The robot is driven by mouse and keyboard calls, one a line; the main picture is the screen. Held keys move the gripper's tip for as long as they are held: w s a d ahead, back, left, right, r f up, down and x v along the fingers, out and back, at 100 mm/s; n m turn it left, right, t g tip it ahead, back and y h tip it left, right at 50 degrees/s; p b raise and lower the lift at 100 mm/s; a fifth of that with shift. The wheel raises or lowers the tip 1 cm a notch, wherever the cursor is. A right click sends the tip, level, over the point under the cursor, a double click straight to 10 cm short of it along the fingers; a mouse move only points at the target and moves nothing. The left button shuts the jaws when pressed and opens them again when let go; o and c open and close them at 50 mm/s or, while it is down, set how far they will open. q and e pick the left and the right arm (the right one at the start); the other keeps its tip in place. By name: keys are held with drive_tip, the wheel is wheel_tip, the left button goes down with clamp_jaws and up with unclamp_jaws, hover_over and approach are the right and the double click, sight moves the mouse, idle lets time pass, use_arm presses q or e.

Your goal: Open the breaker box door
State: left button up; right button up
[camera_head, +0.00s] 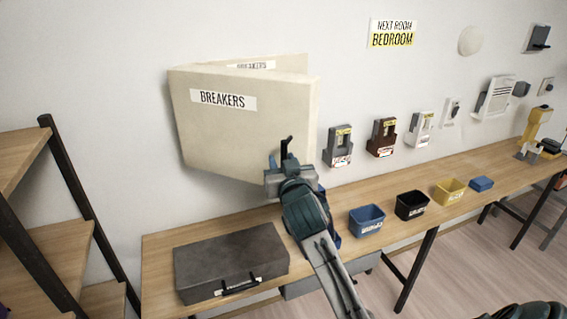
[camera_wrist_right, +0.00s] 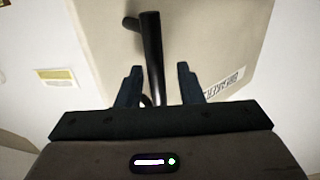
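The cream breaker box (camera_head: 285,64) is on the wall. Its door (camera_head: 215,125), labelled BREAKERS, stands partly open, swung out on the right side with a wedge-shaped gap behind its top edge. A black handle (camera_head: 285,149) is near the door's lower right edge. My right gripper (camera_head: 286,163) is at the handle. In the right wrist view, the black handle bar (camera_wrist_right: 152,50) rises between the two spread fingers of my right gripper (camera_wrist_right: 158,86), with visible gaps on both sides. My left gripper is not seen.
A long wooden table (camera_head: 335,196) runs along the wall below. A grey case (camera_head: 230,258) lies under the door, and small blue (camera_head: 367,220), black (camera_head: 411,205) and yellow (camera_head: 450,191) bins stand to the right. A wooden shelf (camera_head: 60,240) is at left.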

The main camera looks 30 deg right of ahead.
drive_tip(key=shift+s+f, duration=0.1)
drive_tip(key=shift+s, duration=0.05)
drive_tip(key=v, duration=1)
drive_tip(key=shift+s+a+b, duration=0.2)
drive_tip(key=shift+a+b, duration=0.05)
drive_tip(key=shift+b, duration=0.2)
